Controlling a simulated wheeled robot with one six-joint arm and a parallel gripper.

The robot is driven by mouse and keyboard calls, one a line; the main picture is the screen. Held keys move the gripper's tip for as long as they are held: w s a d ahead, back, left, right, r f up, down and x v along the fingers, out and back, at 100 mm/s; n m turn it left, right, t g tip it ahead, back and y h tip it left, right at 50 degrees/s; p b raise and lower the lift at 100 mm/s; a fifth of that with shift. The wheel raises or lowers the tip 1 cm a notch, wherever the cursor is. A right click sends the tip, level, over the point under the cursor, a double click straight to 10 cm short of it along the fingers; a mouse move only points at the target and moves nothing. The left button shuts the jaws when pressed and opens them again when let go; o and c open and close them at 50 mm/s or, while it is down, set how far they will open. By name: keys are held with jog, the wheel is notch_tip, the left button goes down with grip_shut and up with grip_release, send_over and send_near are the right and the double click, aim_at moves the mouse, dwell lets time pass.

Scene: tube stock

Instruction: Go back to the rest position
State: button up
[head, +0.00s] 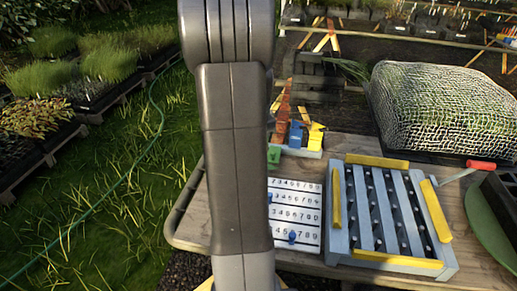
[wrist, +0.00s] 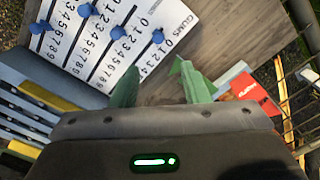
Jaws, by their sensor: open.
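My gripper (wrist: 158,88) shows in the wrist view with its two green fingers spread apart and nothing between them. It is over the wooden table (wrist: 225,50), beside a white number board (wrist: 150,15). In the head view my dark grey arm runs down the middle of the picture, and the gripper itself cannot be made out there.
The number board (head: 295,200) carries blue pegs. To its right is a grey slatted frame (head: 340,225) with yellow blocks. Behind stand coloured pieces (head: 296,134) and a netted mound (head: 440,105). A red-handled item (head: 481,165) is at right. Grass lies left of the table.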

dwell(0.3)
notch_tip(320, 180, down, 14)
jog(key=shift+r+b, duration=0.1)
jog(key=shift+b, duration=0.2)
jog(key=shift+s+d, duration=0.1)
jog(key=shift+d, duration=0.25)
jog(key=shift+a+r, duration=0.1)
